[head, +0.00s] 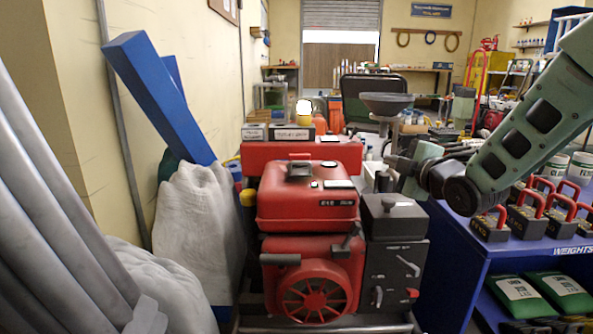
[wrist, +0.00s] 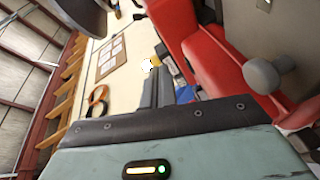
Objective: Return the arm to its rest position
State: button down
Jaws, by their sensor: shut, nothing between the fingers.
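My arm reaches in from the upper right of the head view and bends at a dark joint. My gripper (head: 396,166) is at its far end, small and partly covered by my own wrist. It is shut with nothing in it, beside and behind the red engine machine (head: 307,205) and to its right. In the wrist view a pale green housing with a small lit indicator and a dark strip fills the bottom edge. The red machine also shows in the wrist view (wrist: 210,55), close and tilted.
A blue shelf unit (head: 477,268) with red-handled weights stands at the right, under my arm. White sacks (head: 193,225), a blue beam (head: 158,95) and grey pipes (head: 45,200) crowd the left. A dark funnel (head: 388,103) stands just beyond my gripper.

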jog(key=s+a+m+g+h+p, duration=0.1)
jog(key=s+a+m+g+p, duration=0.3)
jog(key=s, duration=0.6)
jog(key=s+a+m+g+h+p, duration=0.1)
jog(key=s+a+m+g+p, duration=0.3)
jog(key=s, duration=0.5)
jog(key=s+m+g+h+p, duration=0.25)
jog(key=s+g+p, duration=0.4)
jog(key=s, duration=1.55)
notch_tip(320, 180, up, 38)
jog(key=g+p, duration=0.1)
jog(key=p, duration=3.5)
jog(key=shift+d+r, duration=0.15)
jog(key=shift+d, duration=0.1)
